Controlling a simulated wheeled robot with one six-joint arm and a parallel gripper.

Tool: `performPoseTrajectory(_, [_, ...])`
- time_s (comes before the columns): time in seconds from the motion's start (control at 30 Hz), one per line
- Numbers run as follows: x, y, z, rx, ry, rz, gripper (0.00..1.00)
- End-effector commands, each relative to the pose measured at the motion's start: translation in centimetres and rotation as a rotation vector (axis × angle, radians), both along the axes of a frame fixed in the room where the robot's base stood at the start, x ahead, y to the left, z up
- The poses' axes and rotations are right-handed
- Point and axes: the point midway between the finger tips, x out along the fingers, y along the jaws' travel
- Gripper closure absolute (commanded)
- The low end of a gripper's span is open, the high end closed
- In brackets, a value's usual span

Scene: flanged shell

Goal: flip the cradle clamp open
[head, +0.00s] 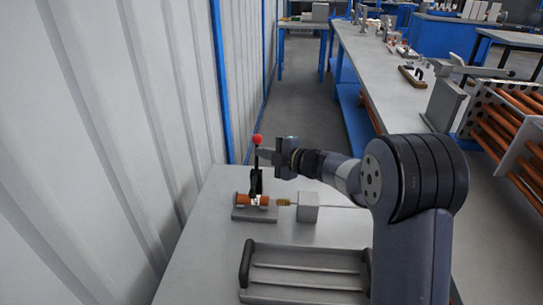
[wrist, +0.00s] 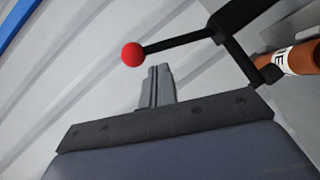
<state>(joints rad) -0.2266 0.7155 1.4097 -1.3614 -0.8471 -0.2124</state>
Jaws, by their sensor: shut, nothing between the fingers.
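The cradle clamp (head: 256,183) is black, with a lever that stands upright and ends in a red ball knob (head: 258,140). It sits over an orange cylinder (head: 262,201) in a grey cradle (head: 254,214) on the table. In the wrist view the red knob (wrist: 132,54), the black lever (wrist: 185,40) and the orange cylinder (wrist: 301,58) with a white label also show. My gripper (head: 265,154) is shut and empty, beside the lever just below the knob. Its fingertips (wrist: 157,72) appear close to the lever; I cannot tell whether they touch.
A small grey block (head: 308,207) stands right of the cradle, with a yellowish piece (head: 284,202) between them. A grey tray (head: 305,288) with a dark handle lies in front. A corrugated wall (head: 110,130) rises close on the left.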

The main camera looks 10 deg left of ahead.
Motion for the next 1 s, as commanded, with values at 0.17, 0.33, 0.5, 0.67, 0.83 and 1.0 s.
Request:
performPoseTrajectory(0.17, [1.0, 0.3, -0.5, -0.001, 0.000, 0.001, 1.00])
performPoseTrajectory(0.33, [1.2, 0.3, -0.5, -0.001, 0.000, 0.001, 1.00])
performPoseTrajectory(0.5, [1.2, 0.3, -0.5, -0.001, 0.000, 0.001, 1.00])
performPoseTrajectory(0.67, [1.2, 0.3, -0.4, -0.001, 0.003, 0.001, 1.00])
performPoseTrajectory(0.83, [1.4, 0.3, -0.1, -0.003, 0.027, 0.000, 1.00])
performPoseTrajectory(1.0, [1.6, 0.3, -0.4, -0.004, 0.048, 0.001, 1.00])
